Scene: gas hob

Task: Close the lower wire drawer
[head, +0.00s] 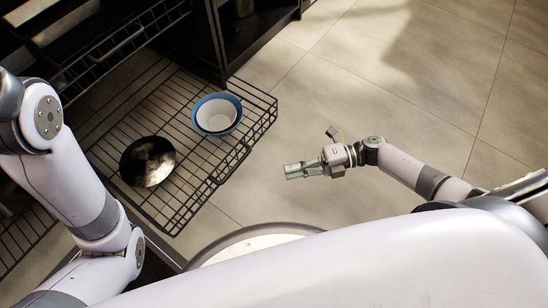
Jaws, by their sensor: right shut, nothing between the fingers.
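The lower wire drawer (183,92) stands pulled out from the dark cabinet, at the left of the head view. A white bowl with a blue rim (217,115) and a dark shiny bowl (148,161) sit on its wires. My right gripper (287,172) is shut and empty, to the right of the drawer's front edge and apart from it. My left arm comes in at the left edge, but its gripper is out of view.
Another wire rack (112,48) shows above, at the upper left. The dark cabinet frame (207,45) stands behind the drawer. The tiled floor (400,90) on the right is clear.

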